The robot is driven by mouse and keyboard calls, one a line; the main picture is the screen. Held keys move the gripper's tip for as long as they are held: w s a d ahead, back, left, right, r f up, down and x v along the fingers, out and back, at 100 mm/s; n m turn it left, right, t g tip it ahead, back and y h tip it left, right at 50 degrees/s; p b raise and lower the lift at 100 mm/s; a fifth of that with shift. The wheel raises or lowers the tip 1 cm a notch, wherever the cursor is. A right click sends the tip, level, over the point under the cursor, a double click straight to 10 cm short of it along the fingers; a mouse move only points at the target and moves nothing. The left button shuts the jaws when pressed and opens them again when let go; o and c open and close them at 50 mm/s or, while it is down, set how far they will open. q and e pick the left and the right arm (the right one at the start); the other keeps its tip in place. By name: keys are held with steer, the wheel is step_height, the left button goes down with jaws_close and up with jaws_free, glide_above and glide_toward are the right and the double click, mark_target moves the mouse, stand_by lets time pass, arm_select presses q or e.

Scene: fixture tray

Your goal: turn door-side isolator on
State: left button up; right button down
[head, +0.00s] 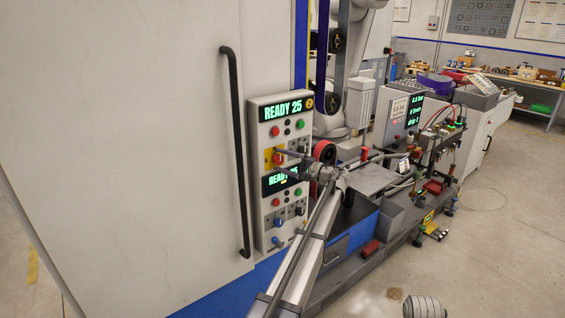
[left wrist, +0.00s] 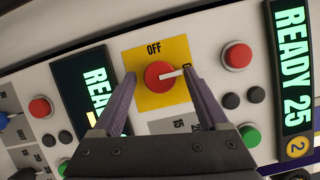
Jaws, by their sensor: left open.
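The isolator is a red round knob (left wrist: 158,75) with a white pointer on a yellow plate (left wrist: 149,54). The plate reads OFF at its top in the left wrist view. The white pointer points right there, toward a label mostly hidden by a finger. In the head view the yellow plate (head: 267,158) sits on the grey control panel beside the door. My left gripper (left wrist: 159,76) is open, its fingers on either side of the knob; contact cannot be told. In the head view my left gripper (head: 284,163) reaches the panel from the right. My right gripper is not in view.
Red and green buttons and two READY displays (head: 283,110) surround the isolator. A blue knob (head: 277,222) and other switches lie lower on the panel. A black door handle (head: 238,150) stands out just left of it. Machine equipment crowds the right; floor is free farther right.

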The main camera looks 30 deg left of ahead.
arm_select(q)
steer(key=d, duration=0.7)
steer(key=shift+d+f, duration=0.2)
steer(key=shift+d, duration=0.2)
steer(key=s+d+f+t+h, duration=0.1)
steer(key=s+d+f+h, duration=0.9)
steer(key=s+d+f, duration=0.9)
steer(key=s+d+f+m+h, duration=0.1)
steer(key=s+d+f+h, duration=0.1)
steer(key=s+d, duration=0.6)
steer(key=s+d+f+g+h, duration=0.1)
steer(key=s+d+h, duration=0.4)
steer(key=s+d, duration=0.3)
steer(key=s, duration=0.4)
steer(key=shift+d+f+m, duration=0.3)
steer(key=shift+f+m, duration=0.05)
steer(key=shift+m, duration=0.05)
